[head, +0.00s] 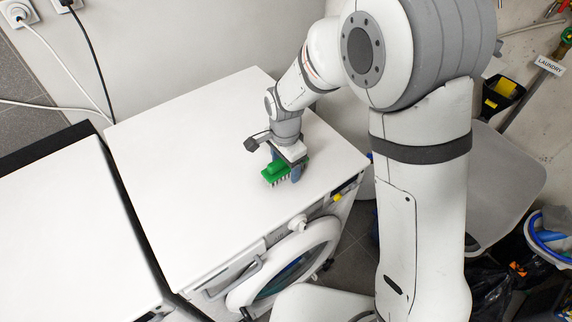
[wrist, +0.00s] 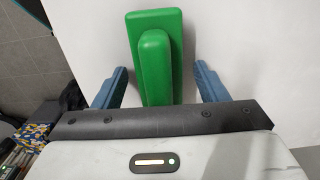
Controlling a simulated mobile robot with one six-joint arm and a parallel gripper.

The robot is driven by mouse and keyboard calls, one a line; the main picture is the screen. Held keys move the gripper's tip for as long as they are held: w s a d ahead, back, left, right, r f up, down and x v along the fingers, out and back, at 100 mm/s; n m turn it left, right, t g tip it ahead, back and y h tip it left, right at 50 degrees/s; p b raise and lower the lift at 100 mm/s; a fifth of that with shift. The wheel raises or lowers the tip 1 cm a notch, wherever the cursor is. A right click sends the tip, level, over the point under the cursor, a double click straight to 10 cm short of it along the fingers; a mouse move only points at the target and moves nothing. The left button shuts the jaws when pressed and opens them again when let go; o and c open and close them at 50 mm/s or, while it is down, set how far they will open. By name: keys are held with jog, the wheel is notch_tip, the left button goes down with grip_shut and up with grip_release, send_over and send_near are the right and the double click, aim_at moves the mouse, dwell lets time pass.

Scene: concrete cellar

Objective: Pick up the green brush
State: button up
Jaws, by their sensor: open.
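The green brush (head: 274,172) lies on the white top of the washing machine, near its front right edge, with its bristles showing in the head view. In the wrist view the green brush (wrist: 153,50) lies lengthwise, its raised grip up. My gripper (head: 285,172) is down at the brush. Its blue fingers (wrist: 157,83) are open, one on each side of the brush, with a gap of white surface visible on both sides. The near end of the brush is hidden behind the gripper body in the wrist view.
The washing machine top (head: 190,150) is otherwise bare. Its round door (head: 290,262) stands open at the front. A second white appliance (head: 70,235) stands at left across a dark gap. Cables hang from wall sockets (head: 18,12). A grey seat-like surface (head: 505,175) is at right.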

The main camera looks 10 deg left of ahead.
jog(key=shift+c, duration=0.6)
jog(key=c, duration=1)
jog(key=shift+o, duration=0.2)
notch_tip(320, 180, up, 10)
jog(key=shift+r, duration=0.1)
jog(key=o, duration=0.5)
jog(key=shift+c, duration=0.2)
jog(key=c, duration=0.4)
jog(key=shift+o, duration=0.2)
jog(key=shift+s, duration=0.1)
